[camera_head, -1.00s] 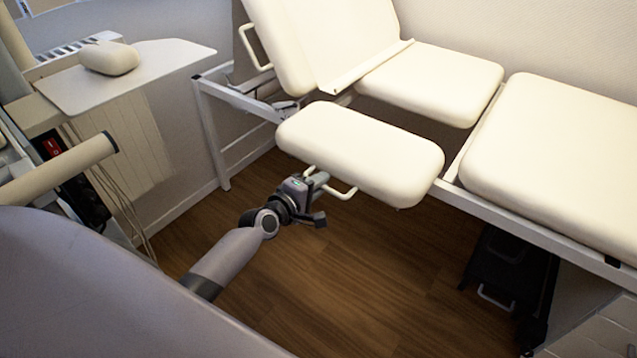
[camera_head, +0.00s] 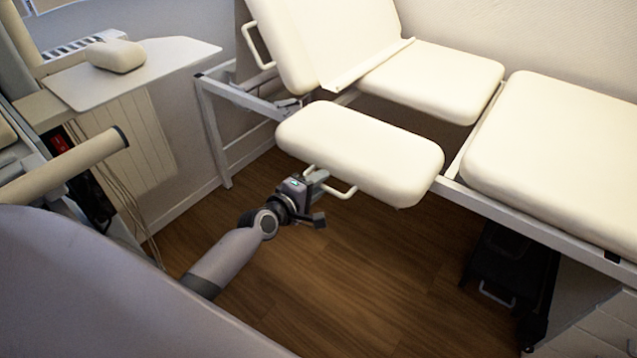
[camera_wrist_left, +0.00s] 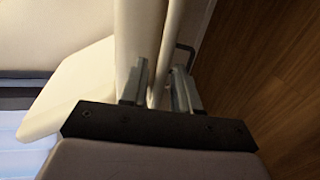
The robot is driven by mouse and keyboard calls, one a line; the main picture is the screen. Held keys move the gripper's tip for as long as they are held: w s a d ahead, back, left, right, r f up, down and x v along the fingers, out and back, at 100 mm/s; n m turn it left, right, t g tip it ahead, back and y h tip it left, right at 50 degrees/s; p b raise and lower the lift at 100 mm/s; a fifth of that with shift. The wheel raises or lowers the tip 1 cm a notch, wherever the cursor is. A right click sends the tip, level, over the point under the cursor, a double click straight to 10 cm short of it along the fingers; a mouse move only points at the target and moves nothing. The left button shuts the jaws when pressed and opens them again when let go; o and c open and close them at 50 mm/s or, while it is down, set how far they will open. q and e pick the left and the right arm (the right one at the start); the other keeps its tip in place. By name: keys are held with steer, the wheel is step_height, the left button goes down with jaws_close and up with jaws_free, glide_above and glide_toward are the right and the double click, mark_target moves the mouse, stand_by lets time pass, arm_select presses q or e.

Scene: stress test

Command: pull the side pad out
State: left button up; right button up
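The side pad (camera_head: 360,150) is a cream cushion standing out from the near side of the cream examination couch (camera_head: 430,82). Its thin pale handle (camera_head: 343,192) sticks out below its near edge. My left gripper (camera_head: 318,180) is at the left part of this handle, just under the pad. In the left wrist view the pale handle bar (camera_wrist_left: 172,45) runs between the two fingers of my left gripper (camera_wrist_left: 160,90), and they appear closed around it. The exact contact is partly hidden. My right gripper is in neither view.
A white tray top (camera_head: 150,75) with a small cushion (camera_head: 115,55) stands at upper left. A padded armrest (camera_head: 75,165) and cables are near my left arm. A black wheeled unit (camera_head: 510,285) sits under the couch. Wooden floor (camera_head: 390,270) below the pad is clear.

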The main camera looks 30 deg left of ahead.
arm_select(q)
steer(key=d+p+v, duration=0.1)
steer(key=v, duration=0.5)
steer(key=shift+s+a+p, duration=0.3)
steer(key=shift+s+a, duration=0.15)
steer(key=shift+a, duration=0.1)
steer(key=s+d+f+m+g, duration=0.3)
steer(key=s+d+m, duration=0.3)
steer(key=s+m, duration=0.35)
steer(key=s+d+f+m+g, duration=0.2)
steer(key=s+d+f+m, duration=0.25)
steer(key=s+m, duration=0.55)
step_height(320, 180, up, 12)
steer(key=s+p, duration=0.1)
steer(key=p, duration=1.3)
steer(key=shift+s+a+r+n, duration=0.15)
steer(key=shift+s+a+n, duration=0.05)
steer(key=shift+a+n, duration=0.2)
